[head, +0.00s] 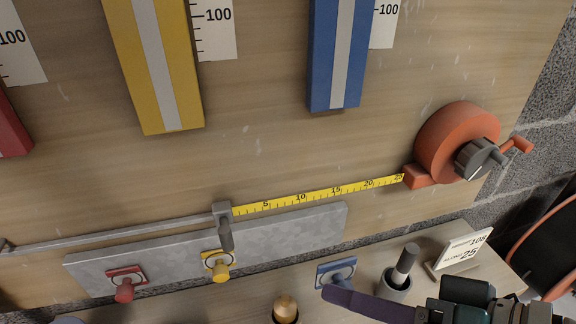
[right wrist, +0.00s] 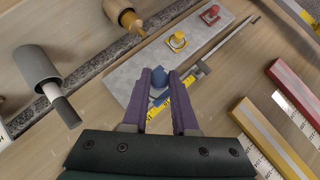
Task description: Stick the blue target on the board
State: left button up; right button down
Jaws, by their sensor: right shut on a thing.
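The blue target (head: 325,273), a small plate with a round knob, is held by my right gripper (head: 338,290) near the lower right of the grey metal strip (head: 300,232). In the right wrist view its blue knob (right wrist: 160,79) sits between the two purple fingers (right wrist: 160,88), which are shut on it. The fingers hide part of the target, and I cannot tell whether it touches anything behind. A red target (head: 124,285) and a yellow target (head: 219,267) are on the grey strip, which lies along the lower wooden board (head: 260,160). My left gripper is not in view.
An orange reel (head: 452,140) has a yellow tape (head: 318,194) drawn out leftward to a grey slider (head: 222,211). A dark-handled tool in a grey cup (head: 395,290), a wooden-topped holder (head: 285,308) and a number card (head: 462,250) stand near the gripper. Yellow (head: 165,90) and blue (head: 322,80) bars are above.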

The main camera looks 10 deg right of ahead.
jog(key=s+b, duration=0.1)
jog(key=s, duration=1.5)
jog(key=shift+s+d+b, duration=0.3)
jog(key=shift+s+b, duration=0.05)
jog(key=shift+s, duration=0.05)
dwell(0.3)
dwell(0.6)
